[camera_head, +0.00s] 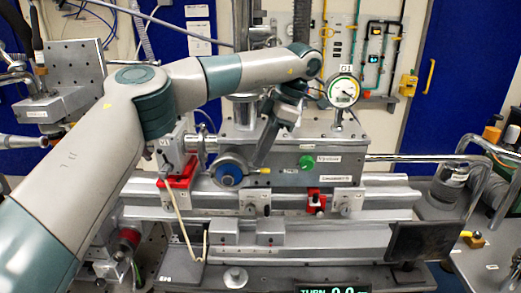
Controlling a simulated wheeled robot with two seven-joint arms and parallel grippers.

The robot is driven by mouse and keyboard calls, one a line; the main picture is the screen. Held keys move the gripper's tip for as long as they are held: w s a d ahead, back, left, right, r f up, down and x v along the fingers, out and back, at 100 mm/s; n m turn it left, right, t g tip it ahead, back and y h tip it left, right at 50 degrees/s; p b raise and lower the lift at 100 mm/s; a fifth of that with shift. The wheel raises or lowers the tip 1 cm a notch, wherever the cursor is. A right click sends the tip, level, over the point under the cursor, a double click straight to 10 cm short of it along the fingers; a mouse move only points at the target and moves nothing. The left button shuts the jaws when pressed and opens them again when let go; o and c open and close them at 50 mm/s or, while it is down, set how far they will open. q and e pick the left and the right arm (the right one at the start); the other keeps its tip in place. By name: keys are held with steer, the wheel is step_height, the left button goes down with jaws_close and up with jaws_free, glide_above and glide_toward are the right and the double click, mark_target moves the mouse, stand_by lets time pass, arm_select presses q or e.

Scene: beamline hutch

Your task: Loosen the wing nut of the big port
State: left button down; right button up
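A round port with a blue face (230,174) sits in a grey metal ring on the front of the long chamber, and looks like the big port. A small yellow piece (263,171) sticks out at its right side and may be the wing nut. My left arm reaches across from the left, and its dark wrist bends down in front of the chamber. My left gripper (263,153) points down just above and right of the port, close to the yellow piece. Its fingers are too small and overlapped to show whether they are open. My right gripper is out of view.
A dial gauge (342,91) stands on top of the chamber (340,155). A dark panel (424,241) is at front right, and bent pipes (478,150) at far right. A display reading "TURN" (333,289) is at the bottom edge.

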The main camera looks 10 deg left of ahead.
arm_select(q)
steer(key=n+p, duration=0.1)
steer(key=n, duration=0.1)
steer(key=n+g+p, duration=0.1)
steer(key=n+h+p, duration=0.1)
steer(key=n, duration=0.1)
steer(key=shift+w+a+r+n+g, duration=0.1)
steer(key=shift+w+a+n+g, duration=0.05)
steer(key=shift+w+n+g, duration=0.2)
steer(key=shift+a+n+g+h+p, duration=0.1)
steer(key=shift+n+g+h+p, duration=0.25)
steer(key=shift+n, duration=0.45)
steer(key=shift+a+n+g+h+p, duration=0.1)
steer(key=shift+n+h+p, duration=0.15)
steer(key=shift+n+p, duration=0.35)
steer(key=shift+f+n, duration=0.2)
steer(key=shift+n, duration=0.05)
steer(key=c, duration=2.3)
jaws_free()
steer(key=shift+b, duration=0.3)
